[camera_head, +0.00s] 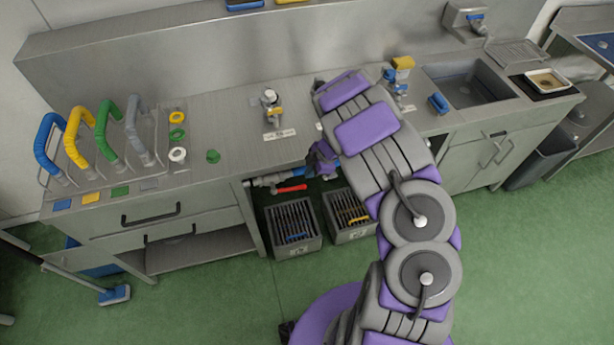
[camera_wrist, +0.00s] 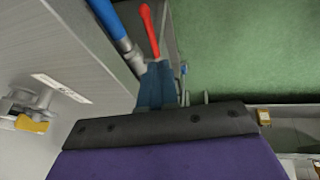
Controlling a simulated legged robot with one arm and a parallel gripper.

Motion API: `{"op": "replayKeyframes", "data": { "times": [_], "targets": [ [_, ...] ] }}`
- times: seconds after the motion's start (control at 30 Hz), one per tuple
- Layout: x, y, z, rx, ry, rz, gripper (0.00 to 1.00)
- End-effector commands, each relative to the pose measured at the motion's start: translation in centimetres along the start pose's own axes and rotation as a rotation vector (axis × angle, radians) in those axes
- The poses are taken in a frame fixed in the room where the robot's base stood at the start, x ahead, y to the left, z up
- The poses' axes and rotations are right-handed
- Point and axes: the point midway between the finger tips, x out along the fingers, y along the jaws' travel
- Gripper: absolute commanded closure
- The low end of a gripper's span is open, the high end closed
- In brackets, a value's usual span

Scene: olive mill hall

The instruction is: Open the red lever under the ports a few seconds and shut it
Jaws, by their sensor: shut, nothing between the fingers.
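The red lever (camera_head: 290,188) shows under the bench's front edge, left of my gripper, beside a grey pipe (camera_head: 266,181). In the wrist view the red lever (camera_wrist: 149,30) points away from the fingers, its near end close to the fingertips; I cannot tell whether they touch. My gripper (camera_head: 323,160) is at the bench's front edge, partly hidden by my arm. In the wrist view its two blue-grey fingers (camera_wrist: 156,70) are together with nothing between them. A blue lever or pipe part (camera_wrist: 108,18) lies left of the red lever. I cannot make out the ports clearly.
Two dark slotted crates, left (camera_head: 293,228) and right (camera_head: 348,212), stand on the floor below the bench. A tap (camera_head: 270,100) stands on the bench (camera_head: 225,110). Coloured hoses, such as the blue one (camera_head: 46,145), are at left.

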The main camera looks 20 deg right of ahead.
Motion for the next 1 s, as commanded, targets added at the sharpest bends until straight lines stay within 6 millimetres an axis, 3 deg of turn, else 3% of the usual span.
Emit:
{"op": "replayKeyframes", "data": {
  "times": [0.5, 0.73, 1.0],
  "targets": [
    [9.6, 0.0, 0.1, 0.002, 0.001, -0.001, 1.0],
    [11.8, 1.0, 0.6, 0.001, -0.001, 0.002, 1.0],
    [12.5, 1.3, 0.8, 0.002, -0.003, 0.003, 1.0]
  ]
}}
